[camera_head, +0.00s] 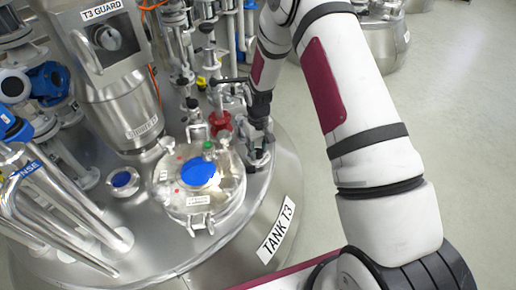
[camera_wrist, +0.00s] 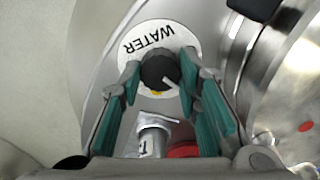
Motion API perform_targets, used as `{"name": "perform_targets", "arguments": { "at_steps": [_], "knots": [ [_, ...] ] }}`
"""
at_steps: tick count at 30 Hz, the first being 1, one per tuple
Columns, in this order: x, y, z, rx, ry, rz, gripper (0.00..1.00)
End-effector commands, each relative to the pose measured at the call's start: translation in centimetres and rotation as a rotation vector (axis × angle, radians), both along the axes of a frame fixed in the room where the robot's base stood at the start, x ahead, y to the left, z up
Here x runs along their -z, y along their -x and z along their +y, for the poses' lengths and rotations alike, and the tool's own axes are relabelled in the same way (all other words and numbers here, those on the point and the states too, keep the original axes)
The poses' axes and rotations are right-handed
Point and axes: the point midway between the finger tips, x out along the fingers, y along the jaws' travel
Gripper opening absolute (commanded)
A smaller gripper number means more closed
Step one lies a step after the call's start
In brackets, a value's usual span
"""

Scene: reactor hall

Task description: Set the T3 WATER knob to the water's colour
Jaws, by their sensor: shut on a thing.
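The black WATER knob (camera_wrist: 159,68) sits in the wrist view on a round white label plate (camera_wrist: 188,42) reading WATER, upside down there. Its white pointer line slants to the lower right, and a small yellow mark shows on the plate just below the knob. My gripper (camera_wrist: 160,75) has its two green-padded fingers on either side of the knob, shut on it. In the head view my gripper (camera_head: 258,142) is low at the right of the tank lid, and the knob is hidden. The tank lid (camera_head: 232,197) carries a round blue disc (camera_head: 200,173); I cannot tell whether it is water.
The TANK T3 label (camera_head: 276,232) is on the tank's side. A red fitting (camera_head: 220,124) and metal pipes stand close to my gripper. The steel T3 GUARD housing (camera_head: 118,85) rises at the left. Open floor (camera_head: 460,110) lies at the right.

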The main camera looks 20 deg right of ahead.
Motion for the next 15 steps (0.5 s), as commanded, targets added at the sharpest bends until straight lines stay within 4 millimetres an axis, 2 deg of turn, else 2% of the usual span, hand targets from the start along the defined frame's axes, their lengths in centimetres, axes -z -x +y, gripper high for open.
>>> {"name": "perform_targets", "arguments": {
  "at_steps": [15],
  "knots": [
    [0.05,0.05,0.0,-0.047,0.0,0.002,0.03]
  ]
}}
